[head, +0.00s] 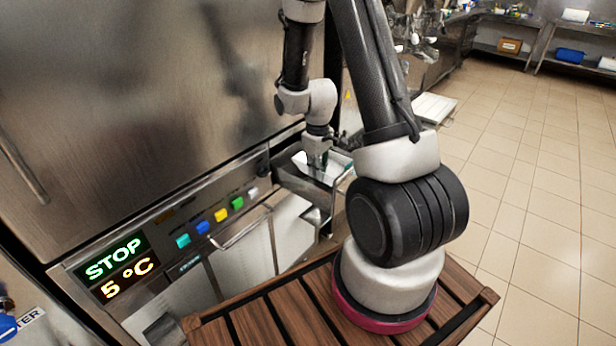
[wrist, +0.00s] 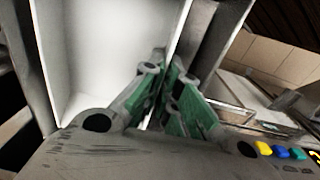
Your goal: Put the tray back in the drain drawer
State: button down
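The white tray (head: 338,160) sits at the drain drawer (head: 300,187), a metal drawer standing out from the freezer's front. In the wrist view the tray (wrist: 105,50) fills the left half, with its inside facing the camera. My gripper (head: 317,165) points down at the tray. In the wrist view its green-padded fingers (wrist: 163,90) are close together on either side of the tray's wall, pinching it. A metal wall (wrist: 218,40), seemingly the drawer's, runs just right of the tray. Whether the tray rests on the drawer's bottom is hidden.
The freezer panel has a lit display (head: 118,268) and coloured buttons (head: 203,227), with a metal handle bar (head: 241,228) nearby. My arm covers part of the drawer's right side. Tiled floor (head: 540,200) lies open to the right.

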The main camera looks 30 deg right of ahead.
aim_at(307, 173)
notch_tip(307, 173, down, 3)
jog(key=shift+f, duration=0.15)
jog(key=w, duration=0.1)
jog(key=w+a, duration=0.1)
jog(key=w+f, duration=0.1)
jog(key=shift+w+a, duration=0.2)
jog(key=shift+w, duration=0.15)
jog(key=shift+f, duration=0.1)
jog(key=c, duration=2.1)
grip_release()
jog(key=shift+f, duration=0.1)
jog(key=o, duration=0.5)
jog(key=shift+c, duration=0.2)
